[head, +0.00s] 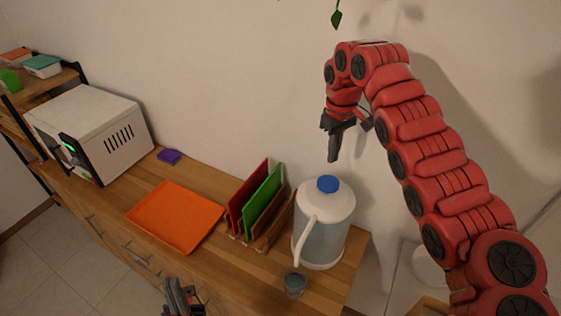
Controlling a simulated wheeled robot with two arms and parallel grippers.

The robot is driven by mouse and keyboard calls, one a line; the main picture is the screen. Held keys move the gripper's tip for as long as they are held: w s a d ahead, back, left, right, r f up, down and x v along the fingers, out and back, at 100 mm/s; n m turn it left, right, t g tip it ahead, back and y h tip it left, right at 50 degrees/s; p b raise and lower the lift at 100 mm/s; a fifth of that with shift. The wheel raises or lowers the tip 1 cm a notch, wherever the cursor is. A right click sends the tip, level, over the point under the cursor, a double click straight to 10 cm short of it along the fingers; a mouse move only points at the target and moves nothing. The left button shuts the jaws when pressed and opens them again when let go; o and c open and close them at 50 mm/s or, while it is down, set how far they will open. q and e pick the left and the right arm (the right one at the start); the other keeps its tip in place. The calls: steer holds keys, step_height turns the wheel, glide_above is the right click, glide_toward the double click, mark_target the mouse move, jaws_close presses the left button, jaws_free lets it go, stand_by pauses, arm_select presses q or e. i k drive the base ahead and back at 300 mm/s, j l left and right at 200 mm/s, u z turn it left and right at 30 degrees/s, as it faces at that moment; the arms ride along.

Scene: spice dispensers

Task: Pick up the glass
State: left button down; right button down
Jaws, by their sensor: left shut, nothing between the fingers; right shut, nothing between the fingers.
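The glass (294,284) is a small grey-blue cup. It stands upright near the front edge of the wooden counter, in front of the large jug. My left gripper (182,292) shows at the bottom of the head view, left of the glass and apart from it. It is shut and empty. My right gripper (333,158) hangs at the end of the red arm, raised above the jug and pointing down. It is shut and empty, well above the glass. Nothing covers the glass.
A clear jug (329,243) with a white handle and blue cap stands right behind the glass. A rack (264,238) holds red and green boards. An orange tray (176,214), a purple item (168,156) and a white microwave (93,128) are further left. The counter (230,270) is bare near the rack's front.

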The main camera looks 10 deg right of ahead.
mark_target(296, 279)
steer(key=k+j, duration=0.2)
steer(key=k, duration=0.3)
steer(key=k+j, duration=0.2)
steer(key=k, duration=0.25)
